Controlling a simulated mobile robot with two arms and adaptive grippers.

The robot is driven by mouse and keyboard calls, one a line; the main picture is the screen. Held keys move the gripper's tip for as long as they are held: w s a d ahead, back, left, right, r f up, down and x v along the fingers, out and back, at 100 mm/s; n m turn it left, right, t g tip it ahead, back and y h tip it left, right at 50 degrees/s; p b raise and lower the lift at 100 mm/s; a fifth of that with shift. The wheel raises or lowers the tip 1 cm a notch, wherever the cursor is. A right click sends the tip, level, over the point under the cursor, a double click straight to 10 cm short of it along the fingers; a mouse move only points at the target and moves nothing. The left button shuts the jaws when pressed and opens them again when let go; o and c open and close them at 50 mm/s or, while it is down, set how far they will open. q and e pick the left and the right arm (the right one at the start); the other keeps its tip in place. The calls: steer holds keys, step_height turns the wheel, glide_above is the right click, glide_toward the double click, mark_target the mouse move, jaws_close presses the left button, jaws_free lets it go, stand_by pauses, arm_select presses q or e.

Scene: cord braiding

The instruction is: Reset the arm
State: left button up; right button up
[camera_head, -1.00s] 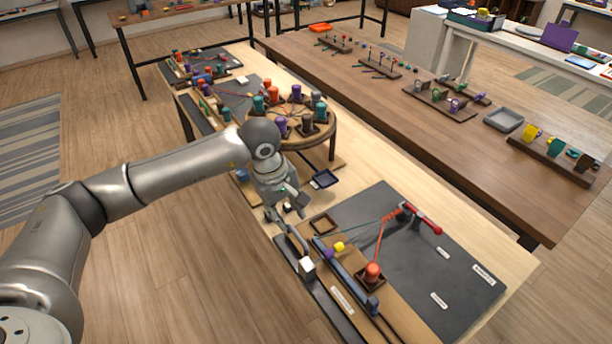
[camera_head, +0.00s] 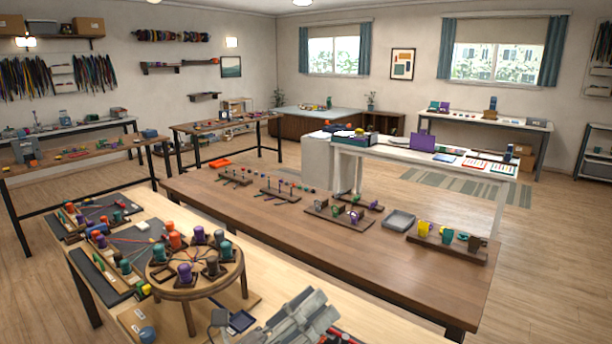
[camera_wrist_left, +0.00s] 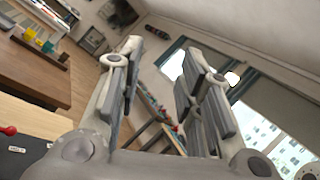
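My left gripper (camera_head: 308,312) shows at the bottom edge of the head view, above the pale workbench (camera_head: 215,322). Its grey fingers are raised, and the arm behind it is out of frame. In the left wrist view the same gripper (camera_wrist_left: 163,62) has its two fingers spread apart with nothing between them. The background shows through the gap. My right gripper is in neither view.
A round wooden stand (camera_head: 203,282) with several coloured spools is left of the gripper. A small dark tray (camera_head: 240,321) lies close by. A long brown table (camera_head: 330,240) is behind, with small racks and a grey tray (camera_head: 398,221).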

arm_select(q)
steer(key=w+a+f+n+t+y, duration=0.25)
steer(key=a+n+t+y, duration=0.5)
steer(key=n, duration=0.55)
steer(key=s+a+f+n+g+y, duration=0.3)
steer(key=a+f+n+g+y, duration=0.3)
steer(key=a+f+n+y, duration=0.8)
steer(key=s+f+n+g+h, duration=0.2)
steer(key=s+f+n+g, duration=0.3)
steer(key=s+f, duration=0.45)
steer(key=s+f+n+g+h, duration=0.1)
steer(key=s+f+n+g, duration=0.55)
steer(key=s, duration=0.55)
step_height(320, 180, down, 28)
steer(key=s+m, duration=0.1)
steer(key=s+a+f+g+b, duration=0.1)
steer(key=s+a+f, duration=0.1)
steer(key=s+f, duration=1.3)
steer(key=shift+s+a+f+g, duration=0.25)
steer(key=shift+s+a+g, duration=0.15)
steer(key=shift+s, duration=0.4)
